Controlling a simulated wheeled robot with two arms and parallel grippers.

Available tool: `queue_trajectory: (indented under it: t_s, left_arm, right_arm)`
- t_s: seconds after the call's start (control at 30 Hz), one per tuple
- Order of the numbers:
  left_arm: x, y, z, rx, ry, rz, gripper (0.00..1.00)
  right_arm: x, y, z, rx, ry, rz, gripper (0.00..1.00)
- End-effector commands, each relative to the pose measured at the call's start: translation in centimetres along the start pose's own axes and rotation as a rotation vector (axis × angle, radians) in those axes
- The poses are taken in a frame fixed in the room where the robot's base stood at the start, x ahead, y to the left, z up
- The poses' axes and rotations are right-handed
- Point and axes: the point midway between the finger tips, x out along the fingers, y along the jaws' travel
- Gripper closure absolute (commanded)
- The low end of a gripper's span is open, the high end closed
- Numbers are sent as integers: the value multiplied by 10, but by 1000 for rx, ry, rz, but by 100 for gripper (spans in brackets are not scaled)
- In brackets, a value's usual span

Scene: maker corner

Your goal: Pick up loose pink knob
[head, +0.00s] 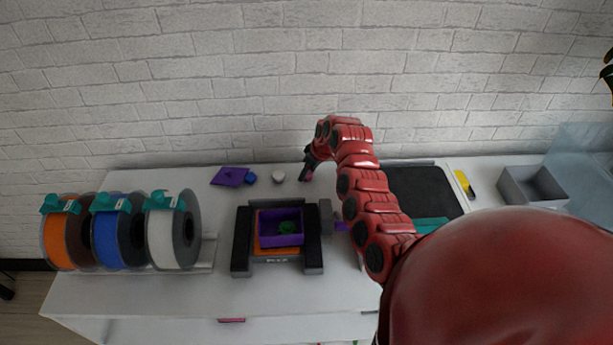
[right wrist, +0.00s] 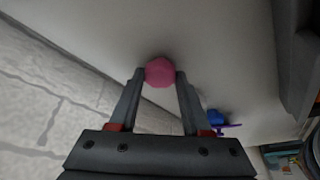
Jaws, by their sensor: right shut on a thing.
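The pink knob (right wrist: 160,72) is a small rounded, faceted piece. In the right wrist view it sits between the tips of my right gripper (right wrist: 160,80), which is shut on it. In the head view my right gripper (head: 306,176) reaches down at the back of the white table, near the wall, and only a small bit of pink shows at its tips. I cannot tell whether the knob touches the table. My left gripper is not in view.
Left of the gripper lie a white knob (head: 278,177), a blue piece (head: 251,178) and a purple plate (head: 229,176). A printer (head: 242,240) holding a purple box (head: 281,241) stands in front. Filament spools (head: 62,240) stand at left. A grey bin (head: 533,200) stands at right.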

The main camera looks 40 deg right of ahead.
Motion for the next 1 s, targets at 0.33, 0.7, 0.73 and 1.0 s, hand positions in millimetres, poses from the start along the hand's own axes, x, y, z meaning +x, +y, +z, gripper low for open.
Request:
queue_trajectory:
  t_s: [0.33, 0.7, 0.73, 1.0]
  left_arm:
    - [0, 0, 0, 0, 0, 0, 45]
    - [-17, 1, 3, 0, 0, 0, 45]
    - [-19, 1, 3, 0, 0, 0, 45]
    - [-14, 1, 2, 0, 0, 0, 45]
  right_arm:
    - [0, 0, 0, 0, 0, 0, 100]
    - [-49, 1, -23, -3, 7, 7, 100]
    - [-56, 2, -25, -3, 6, 7, 100]
    - [-93, -8, -49, 1, 0, 1, 100]
